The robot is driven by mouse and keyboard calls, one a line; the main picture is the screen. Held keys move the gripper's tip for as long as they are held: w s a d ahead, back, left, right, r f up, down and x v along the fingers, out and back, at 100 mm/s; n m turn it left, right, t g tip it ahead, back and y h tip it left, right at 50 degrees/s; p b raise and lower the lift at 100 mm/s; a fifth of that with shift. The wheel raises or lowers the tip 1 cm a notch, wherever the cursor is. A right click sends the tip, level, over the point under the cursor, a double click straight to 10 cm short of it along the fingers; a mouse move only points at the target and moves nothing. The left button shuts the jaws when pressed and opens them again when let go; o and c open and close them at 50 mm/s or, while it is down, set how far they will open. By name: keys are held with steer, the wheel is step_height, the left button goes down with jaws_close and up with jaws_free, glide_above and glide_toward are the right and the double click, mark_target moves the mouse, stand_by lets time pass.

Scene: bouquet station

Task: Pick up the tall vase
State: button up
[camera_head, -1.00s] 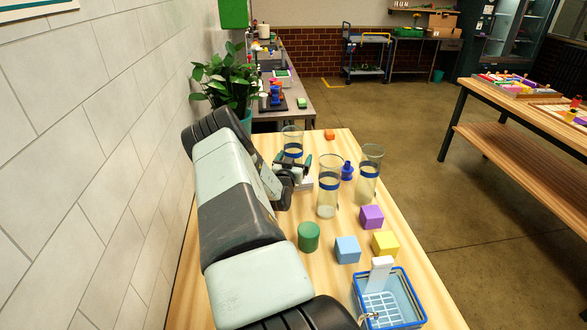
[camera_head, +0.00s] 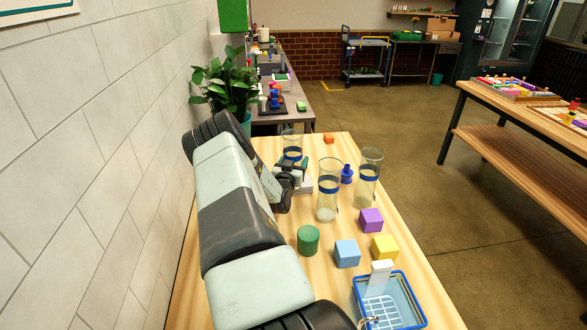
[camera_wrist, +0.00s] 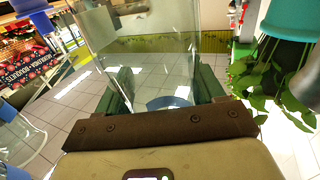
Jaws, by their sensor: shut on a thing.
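Three clear glass vases with blue bands stand on the wooden table. The back-left vase (camera_head: 292,142) has my gripper (camera_head: 294,164) around it, below its blue band; its base is hidden behind my gripper. In the wrist view, its clear glass (camera_wrist: 145,45) fills the space between the two green fingers of my gripper (camera_wrist: 165,88), which is shut on it. It looks upright; I cannot tell whether it touches the table. The middle vase (camera_head: 328,190) and the right vase (camera_head: 367,178) stand in front and to the right, apart from my gripper, with pale contents at the bottom.
A dark blue small object (camera_head: 347,174) stands between the front vases. Green (camera_head: 308,240), light blue (camera_head: 347,253), yellow (camera_head: 385,247) and purple (camera_head: 371,220) blocks and a blue basket (camera_head: 390,300) are nearer. A potted plant (camera_head: 228,85) and tiled wall (camera_head: 90,150) are left.

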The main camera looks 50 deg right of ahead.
mark_target(295, 137)
step_height(295, 137, up, 9)
steer(key=shift+d+r, duration=0.1)
steer(key=shift+w+d+r, duration=0.55)
steer(key=shift+w+d, duration=0.4)
step_height(295, 137, down, 10)
steer(key=shift+w+r, duration=0.1)
steer(key=shift+f, duration=0.2)
steer(key=o, duration=1.6)
